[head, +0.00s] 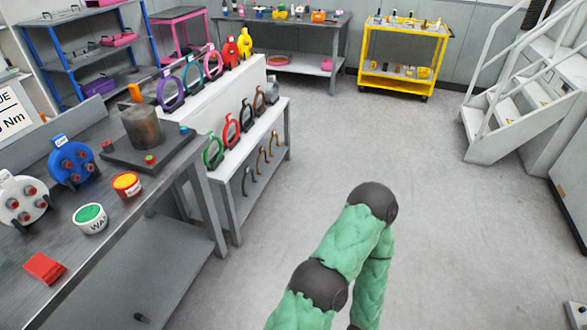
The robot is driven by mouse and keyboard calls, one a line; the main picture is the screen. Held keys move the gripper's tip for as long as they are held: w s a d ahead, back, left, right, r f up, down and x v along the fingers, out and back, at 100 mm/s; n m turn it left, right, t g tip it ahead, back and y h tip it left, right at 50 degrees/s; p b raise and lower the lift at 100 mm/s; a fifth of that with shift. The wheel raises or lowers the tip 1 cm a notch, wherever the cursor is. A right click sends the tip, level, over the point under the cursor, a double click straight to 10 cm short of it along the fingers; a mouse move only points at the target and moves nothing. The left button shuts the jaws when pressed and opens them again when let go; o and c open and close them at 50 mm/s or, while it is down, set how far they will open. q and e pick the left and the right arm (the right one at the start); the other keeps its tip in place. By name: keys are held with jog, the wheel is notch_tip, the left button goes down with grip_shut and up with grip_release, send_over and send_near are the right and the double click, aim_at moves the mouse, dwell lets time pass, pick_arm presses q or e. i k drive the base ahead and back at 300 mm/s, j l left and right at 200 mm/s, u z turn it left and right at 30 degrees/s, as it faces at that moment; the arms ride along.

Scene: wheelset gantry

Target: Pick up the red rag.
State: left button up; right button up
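A red rag (45,267) lies as a small folded pad on the grey workbench (150,212) at the lower left, near the picture's left edge. Nothing touches it. One of my arms, in a green sleeve with dark joints, rises at the bottom centre, well to the right of the bench and far from the rag. No gripper shows at the end of it. My other arm is not in the picture.
On the bench near the rag stand a green-lidded tin (90,218), a red-and-yellow tin (127,185), a white hub (24,200) and a blue hub (72,163). A rack of coloured rings (232,130) stands behind. Open floor (440,250) lies right.

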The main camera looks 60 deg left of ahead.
aim_at(45, 269)
jog(key=u, duration=3.7)
jog(key=i+l+u, duration=0.15)
jog(key=u, duration=0.35)
jog(key=i+l+u, duration=0.1)
jog(key=l+u, duration=0.25)
jog(key=i+l+u, duration=0.1)
jog(key=l+u, duration=0.65)
